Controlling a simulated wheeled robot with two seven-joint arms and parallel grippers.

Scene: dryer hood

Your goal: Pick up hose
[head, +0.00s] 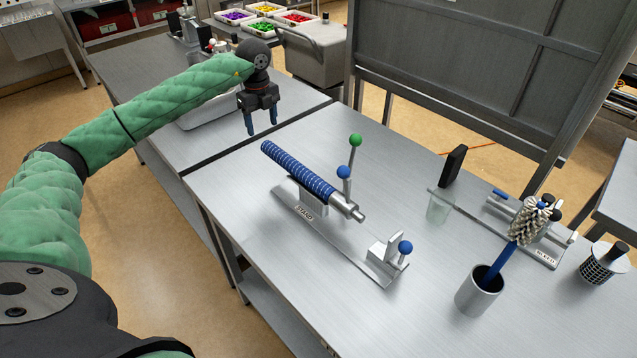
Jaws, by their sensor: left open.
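The hose (297,168) looks like a blue ribbed tube with pale rings. It lies slanted on a grey metal fixture (320,231) on the table, with a silver metal end piece (351,207) at its lower right end. My left gripper (262,126) hangs fingers down beyond the hose's upper left end, near the seam between two tables. Its fingers are apart with nothing between them, and it does not touch the hose. My right gripper is out of view.
Levers with a green knob (355,140) and a blue knob (344,172) rise beside the hose. Another blue knob (405,247) is on the fixture's right end. A cup with a brush (479,296) stands right. A dark panel (480,75) stands behind.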

